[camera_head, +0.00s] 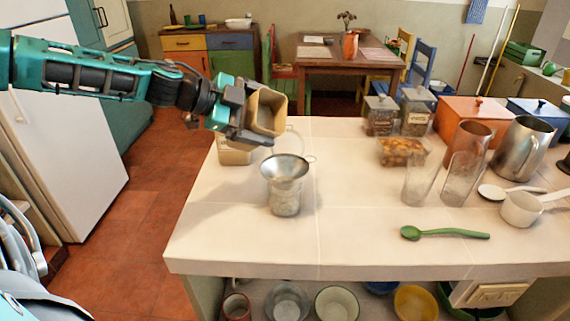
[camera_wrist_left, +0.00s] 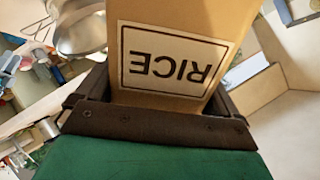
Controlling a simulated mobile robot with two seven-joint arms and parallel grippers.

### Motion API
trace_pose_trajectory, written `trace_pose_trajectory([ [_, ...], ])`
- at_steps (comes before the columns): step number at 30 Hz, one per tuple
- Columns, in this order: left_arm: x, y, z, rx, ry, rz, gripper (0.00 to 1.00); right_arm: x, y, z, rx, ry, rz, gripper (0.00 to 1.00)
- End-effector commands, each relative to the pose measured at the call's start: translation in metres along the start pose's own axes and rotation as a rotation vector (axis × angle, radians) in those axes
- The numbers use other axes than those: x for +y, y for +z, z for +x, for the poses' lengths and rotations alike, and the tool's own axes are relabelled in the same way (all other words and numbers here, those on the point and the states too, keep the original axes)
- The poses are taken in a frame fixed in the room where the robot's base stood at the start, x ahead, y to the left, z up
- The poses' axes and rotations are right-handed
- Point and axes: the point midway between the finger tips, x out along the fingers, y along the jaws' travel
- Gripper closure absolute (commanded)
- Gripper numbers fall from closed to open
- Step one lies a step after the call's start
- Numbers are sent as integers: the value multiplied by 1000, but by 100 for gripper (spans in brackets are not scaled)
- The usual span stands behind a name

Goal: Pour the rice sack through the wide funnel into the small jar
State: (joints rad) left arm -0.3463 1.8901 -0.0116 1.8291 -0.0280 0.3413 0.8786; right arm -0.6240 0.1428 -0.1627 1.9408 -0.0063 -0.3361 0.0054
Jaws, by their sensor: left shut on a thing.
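The rice sack (camera_head: 267,112) is a tan, box-like bag with an open top, held in the air above the counter's left part. My left gripper (camera_head: 250,118) is shut on it. In the left wrist view the sack (camera_wrist_left: 178,62) shows its RICE label upside down between the fingers. The wide metal funnel (camera_head: 285,169) sits in the mouth of the small glass jar (camera_head: 285,201), just below and right of the sack. The funnel also shows in the left wrist view (camera_wrist_left: 85,35). The jar's contents are unclear. My right gripper is not in view.
A tan container (camera_head: 235,152) stands behind the funnel to the left. Two clear glasses (camera_head: 420,182), a green spoon (camera_head: 445,233), a white pan (camera_head: 521,208) and metal pitchers (camera_head: 522,148) occupy the right. The counter's front left is clear.

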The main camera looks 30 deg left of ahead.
Motion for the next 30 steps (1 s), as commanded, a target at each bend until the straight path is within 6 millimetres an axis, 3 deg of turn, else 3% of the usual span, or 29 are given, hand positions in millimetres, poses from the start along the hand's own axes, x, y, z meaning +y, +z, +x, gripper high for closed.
trace_pose_trajectory([
  [30, 0, -2, 1, -57, -1, 79, 54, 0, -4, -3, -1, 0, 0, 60],
])
